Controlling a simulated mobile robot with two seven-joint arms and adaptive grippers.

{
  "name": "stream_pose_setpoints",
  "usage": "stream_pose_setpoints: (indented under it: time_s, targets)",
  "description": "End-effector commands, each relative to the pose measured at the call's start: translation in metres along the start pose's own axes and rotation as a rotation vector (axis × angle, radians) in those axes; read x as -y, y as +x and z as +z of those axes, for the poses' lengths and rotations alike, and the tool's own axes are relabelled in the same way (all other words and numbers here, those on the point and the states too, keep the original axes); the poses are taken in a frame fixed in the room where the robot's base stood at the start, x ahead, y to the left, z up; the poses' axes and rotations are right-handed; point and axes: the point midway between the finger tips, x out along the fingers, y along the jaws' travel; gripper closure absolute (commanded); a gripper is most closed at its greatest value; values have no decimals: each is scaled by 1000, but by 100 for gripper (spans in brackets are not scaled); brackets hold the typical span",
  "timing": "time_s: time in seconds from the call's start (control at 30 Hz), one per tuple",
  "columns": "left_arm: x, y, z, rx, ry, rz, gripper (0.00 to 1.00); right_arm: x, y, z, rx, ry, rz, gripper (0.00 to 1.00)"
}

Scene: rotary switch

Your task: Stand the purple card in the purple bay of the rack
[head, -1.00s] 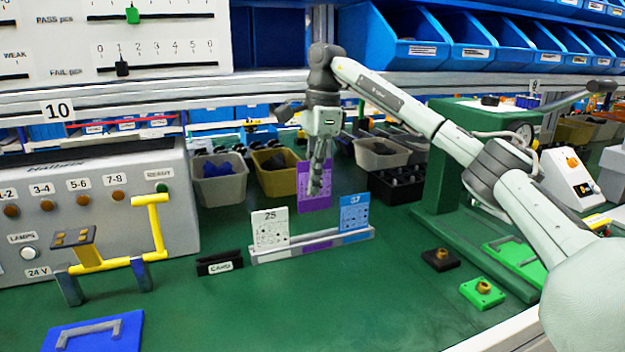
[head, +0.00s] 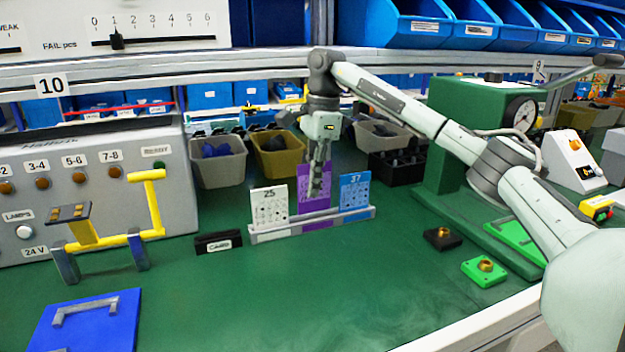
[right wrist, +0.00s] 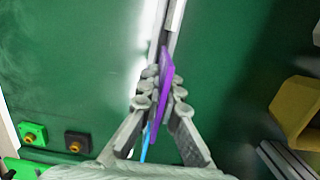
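The purple card (head: 304,206) is upright in my right gripper (head: 317,188), whose fingers are shut on its two faces. The right wrist view shows the card (right wrist: 165,85) edge-on between the fingers. The card stands in line with the grey rack (head: 265,238), between the white card 25 (head: 269,208) and the blue card 37 (head: 354,192). Its lower part is over the rack's purple middle bay (head: 316,224). I cannot tell whether its bottom edge is inside the slot. My left gripper is not in view.
A black CARD label block (head: 218,242) stands left of the rack. Bins (head: 278,155) and a black crate (head: 398,168) stand behind it. A green press (head: 455,130) is to the right.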

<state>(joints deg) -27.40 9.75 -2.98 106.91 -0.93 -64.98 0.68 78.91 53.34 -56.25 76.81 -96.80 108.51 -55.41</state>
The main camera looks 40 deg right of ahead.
Motion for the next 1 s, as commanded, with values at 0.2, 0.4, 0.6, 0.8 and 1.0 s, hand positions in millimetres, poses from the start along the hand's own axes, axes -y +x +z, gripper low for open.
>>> stream_pose_setpoints:
  time_s: [0.2, 0.4, 0.6, 0.8, 1.0]
  targets:
    - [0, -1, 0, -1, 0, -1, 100, 0, 0, 0, 0, 0, 0, 100]
    - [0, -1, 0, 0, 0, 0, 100, 0, 0, 0, 0, 0, 0, 100]
    - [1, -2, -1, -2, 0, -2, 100, 0, 0, 0, 0, 0, 0, 100]
    - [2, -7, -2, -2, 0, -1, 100, 0, -1, 0, 0, 0, 0, 100]
    - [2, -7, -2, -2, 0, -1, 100, 0, 0, 0, 0, 0, -1, 100]
